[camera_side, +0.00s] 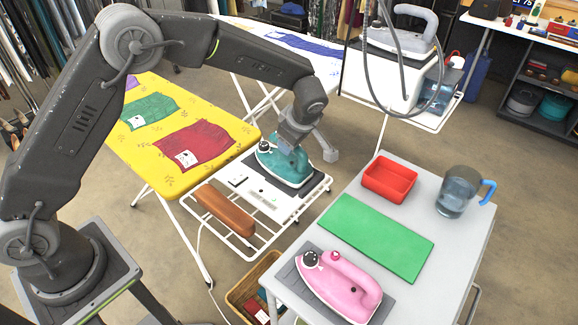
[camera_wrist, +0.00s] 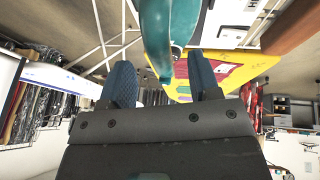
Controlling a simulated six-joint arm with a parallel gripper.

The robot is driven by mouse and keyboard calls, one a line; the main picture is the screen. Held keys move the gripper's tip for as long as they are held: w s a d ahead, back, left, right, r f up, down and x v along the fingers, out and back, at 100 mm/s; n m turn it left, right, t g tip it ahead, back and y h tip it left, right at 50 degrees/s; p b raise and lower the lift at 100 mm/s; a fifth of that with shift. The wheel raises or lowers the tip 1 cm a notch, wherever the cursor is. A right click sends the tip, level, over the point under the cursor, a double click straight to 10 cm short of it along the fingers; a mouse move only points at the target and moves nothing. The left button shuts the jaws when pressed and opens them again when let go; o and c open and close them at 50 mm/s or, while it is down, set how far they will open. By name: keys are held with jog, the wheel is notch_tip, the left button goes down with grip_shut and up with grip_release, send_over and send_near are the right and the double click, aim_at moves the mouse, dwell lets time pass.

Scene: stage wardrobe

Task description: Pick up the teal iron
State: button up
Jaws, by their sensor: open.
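The teal iron (camera_side: 284,168) stands on a dark pad at the end of the yellow ironing board, on a white wire rest. My gripper (camera_side: 298,138) is right at the iron's handle, above its body. In the wrist view my gripper (camera_wrist: 161,75) has its two blue fingers apart. In the side view the gripper hides part of the handle.
A brown wooden block (camera_side: 225,217) lies on the wire rest (camera_side: 265,240) near the iron. The grey table (camera_side: 450,235) at right holds a pink iron (camera_side: 342,285), a green mat (camera_side: 377,237), a red tray (camera_side: 390,180) and a water jug (camera_side: 457,192). A grey iron (camera_side: 408,32) stands behind.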

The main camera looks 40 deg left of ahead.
aim_at(280, 152)
jog(key=x, duration=0.5)
jog(key=shift+f, duration=0.2)
jog(key=shift+d+r, duration=0.1)
grip_shut()
